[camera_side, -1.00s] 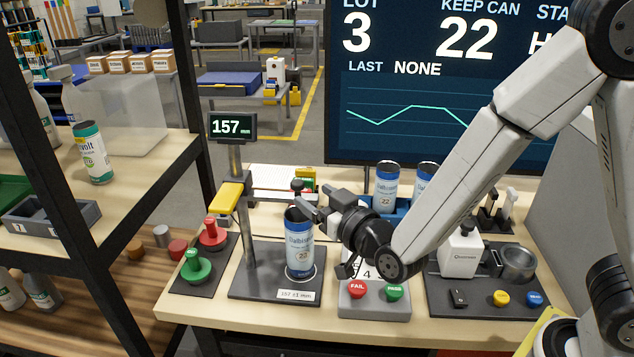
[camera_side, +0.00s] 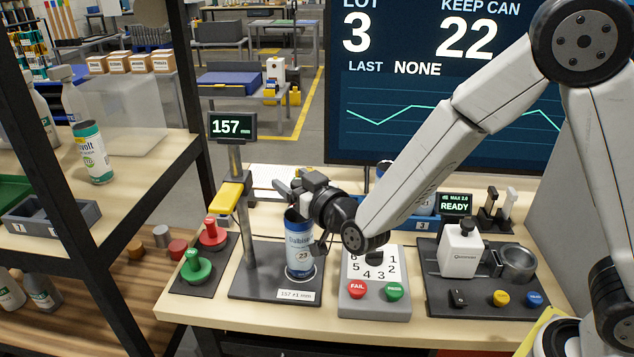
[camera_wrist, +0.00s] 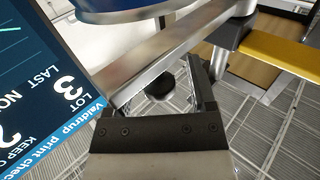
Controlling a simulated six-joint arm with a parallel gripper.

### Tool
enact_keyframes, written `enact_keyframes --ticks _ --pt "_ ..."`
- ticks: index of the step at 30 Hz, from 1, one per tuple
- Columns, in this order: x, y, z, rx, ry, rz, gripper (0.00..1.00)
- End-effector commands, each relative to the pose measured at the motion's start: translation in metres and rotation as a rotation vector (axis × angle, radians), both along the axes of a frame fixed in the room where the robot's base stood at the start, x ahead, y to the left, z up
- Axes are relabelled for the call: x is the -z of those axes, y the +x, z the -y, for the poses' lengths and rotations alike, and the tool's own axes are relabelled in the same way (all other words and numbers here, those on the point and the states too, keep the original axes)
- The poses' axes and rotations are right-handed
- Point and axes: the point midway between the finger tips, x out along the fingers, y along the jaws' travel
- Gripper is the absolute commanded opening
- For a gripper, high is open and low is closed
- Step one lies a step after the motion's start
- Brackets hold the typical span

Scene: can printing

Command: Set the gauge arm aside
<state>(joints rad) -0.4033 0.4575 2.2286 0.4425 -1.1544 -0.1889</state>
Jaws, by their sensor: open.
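The gauge stand has a grey post with a yellow piece (camera_side: 231,196) on it, and this yellow piece shows at upper right in the wrist view (camera_wrist: 285,55). A blue and white can (camera_side: 299,247) stands upright on the dark gauge base (camera_side: 247,284). My gripper (camera_side: 284,191) is at the can's top, just right of the yellow piece and apart from it. In the wrist view the jaws (camera_wrist: 168,80) are apart. A grey bar crosses there; I cannot tell whether it lies between the jaws. The can's blue edge shows above it.
A display (camera_side: 232,126) reading 157 mm tops the post. Red (camera_side: 212,234) and green (camera_side: 196,267) handled pieces stand left of the gauge. A button box (camera_side: 374,283) is to the right, beside a dark printer tray (camera_side: 480,292). A large screen (camera_side: 440,90) stands behind.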

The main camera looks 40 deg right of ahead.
Motion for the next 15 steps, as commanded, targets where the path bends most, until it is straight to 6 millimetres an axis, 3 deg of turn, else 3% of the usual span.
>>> enact_keyframes --ticks 14,15 --pt "0.0003 0.0102 0.0001 0.0 -0.001 -0.001 0.71" --pt "0.0003 0.0101 0.0001 0.0 0.0 -0.001 0.62"
